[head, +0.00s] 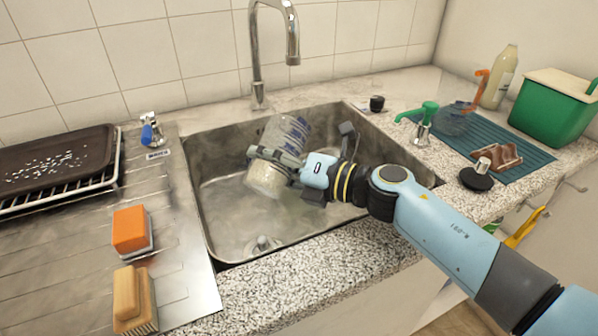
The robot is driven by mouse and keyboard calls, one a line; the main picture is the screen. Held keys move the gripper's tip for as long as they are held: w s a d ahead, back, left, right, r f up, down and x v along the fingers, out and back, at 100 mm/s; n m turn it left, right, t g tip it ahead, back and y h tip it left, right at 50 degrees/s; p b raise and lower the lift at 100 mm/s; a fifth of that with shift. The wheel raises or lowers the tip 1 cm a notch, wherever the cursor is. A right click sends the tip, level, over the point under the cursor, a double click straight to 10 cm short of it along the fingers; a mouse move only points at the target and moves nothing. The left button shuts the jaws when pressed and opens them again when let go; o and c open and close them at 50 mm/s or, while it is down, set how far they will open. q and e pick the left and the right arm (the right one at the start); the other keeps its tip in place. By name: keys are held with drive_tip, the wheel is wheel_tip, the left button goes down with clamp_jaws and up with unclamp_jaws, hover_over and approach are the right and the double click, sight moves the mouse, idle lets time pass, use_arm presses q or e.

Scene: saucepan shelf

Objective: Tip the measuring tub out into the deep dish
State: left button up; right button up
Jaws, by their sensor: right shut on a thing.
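The measuring tub (288,132) is a clear container with blue markings, held at a slant over the sink. Its lower part (268,180) looks pale and cream-coloured; I cannot tell whether this is contents or wall. My right gripper (278,164) is shut around the middle of the tub and hides part of it. I cannot make out a separate deep dish; the steel sink basin (225,215) lies beneath the tub. My left gripper is out of view.
A tap (256,70) rises behind the sink. A dark tray (55,160) with white bits, an orange sponge (130,230) and a brush (130,298) are at left. A green tub (548,112) and teal mat (530,160) are at right.

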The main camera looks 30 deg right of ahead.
drive_tip(key=shift+m+p, duration=0.45)
drive_tip(key=shift+m, duration=0.45)
idle(0.4)
drive_tip(key=shift+w+d+f+m+g+y+p, duration=0.15)
drive_tip(key=shift+w+d+m+g+y+p, duration=0.15)
drive_tip(key=shift+w+d+m+p, duration=0.4)
idle(0.5)
drive_tip(key=shift+d+f+m+p, duration=0.2)
drive_tip(key=shift+m+p, duration=0.25)
drive_tip(key=shift+m, duration=0.35)
drive_tip(key=shift+d+f+m+p, duration=0.15)
drive_tip(key=shift+m+p, duration=0.25)
drive_tip(key=shift+m, duration=0.4)
idle(0.8)
drive_tip(key=shift+w+d+r+m+y+p, duration=0.15)
drive_tip(key=shift+r+m+p, duration=0.15)
drive_tip(key=shift+m+p, duration=0.15)
drive_tip(key=shift+w+d+r+m+y+p, duration=0.15)
drive_tip(key=shift+r+m+p, duration=0.15)
drive_tip(key=shift+p, duration=0.2)
idle(0.7)
drive_tip(key=shift+w+d+f+m+g, duration=0.25)
drive_tip(key=shift+d+f+m+g, duration=0.1)
drive_tip(key=shift+m, duration=0.4)
idle(0.7)
